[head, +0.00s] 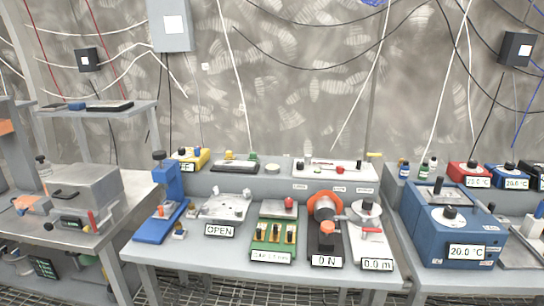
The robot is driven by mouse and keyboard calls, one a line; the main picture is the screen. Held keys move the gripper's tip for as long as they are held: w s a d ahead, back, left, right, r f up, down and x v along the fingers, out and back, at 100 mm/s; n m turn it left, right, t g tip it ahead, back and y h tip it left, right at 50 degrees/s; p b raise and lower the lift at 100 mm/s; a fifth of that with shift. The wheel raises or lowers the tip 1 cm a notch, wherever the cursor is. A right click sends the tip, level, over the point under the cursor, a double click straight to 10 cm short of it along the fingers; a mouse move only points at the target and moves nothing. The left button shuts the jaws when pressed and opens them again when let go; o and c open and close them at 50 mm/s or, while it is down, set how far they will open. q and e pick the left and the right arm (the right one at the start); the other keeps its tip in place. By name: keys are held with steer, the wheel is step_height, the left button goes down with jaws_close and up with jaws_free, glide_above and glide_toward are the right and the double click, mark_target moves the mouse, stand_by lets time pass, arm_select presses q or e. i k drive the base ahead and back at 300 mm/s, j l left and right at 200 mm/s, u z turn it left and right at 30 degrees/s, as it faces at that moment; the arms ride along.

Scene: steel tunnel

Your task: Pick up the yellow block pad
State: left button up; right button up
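No separate object is clearly recognisable as a yellow block pad at this size. A yellow box-like device (192,158) with a display label stands at the left end of the raised back shelf. A small yellow piece (374,155) shows at the right end of the back shelf. Neither of my grippers is in view.
The middle bench (190,259) is crowded: a grey "OPEN" fixture (226,207), an orange-and-black force device (326,225) and a white gauge (366,230). A blue 20.0 °C unit (452,225) stands right. A cluttered side bench (115,226) is left. Bare bench shows mainly along the front edge.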

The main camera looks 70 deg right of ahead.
mark_target(229, 154)
steer(key=z, duration=2.35)
